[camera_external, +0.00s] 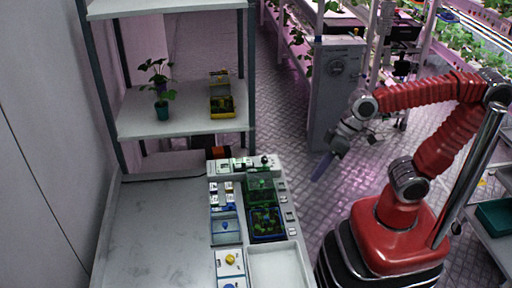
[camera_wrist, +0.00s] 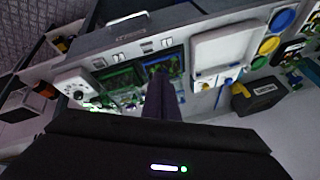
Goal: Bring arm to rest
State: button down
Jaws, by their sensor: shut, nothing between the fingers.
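My red arm stands at the right in the external view, with its upper part reaching left. My gripper (camera_external: 324,166) hangs at its end, pointing down and left over the floor, to the right of the console. It looks shut and holds nothing. In the wrist view my gripper (camera_wrist: 160,82) shows as dark closed fingers in front of the console's panel, apart from it as far as I can tell. The console (camera_external: 279,262) has dark green-lit compartments, which also show in the wrist view (camera_wrist: 122,76).
A shelf (camera_external: 190,107) at the left holds a potted plant (camera_external: 161,108) and a yellow box (camera_external: 221,106). A grey cabinet (camera_external: 335,100) stands behind my gripper. Plant racks (camera_external: 460,50) line the back right. The floor (camera_external: 290,130) between console and cabinet is clear.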

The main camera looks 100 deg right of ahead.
jog(key=s+n, duration=0.1)
jog(key=s, duration=0.1)
jog(key=s+n, duration=0.1)
jog(key=n, duration=0.1)
jog(key=s+f+n+h, duration=0.1)
jog(key=s, duration=0.1)
jog(key=shift+s+a+n, duration=0.25)
jog(key=shift+s+n, duration=0.05)
jog(key=c, duration=2.5)
grip_release()
jog(key=shift+c, duration=0.2)
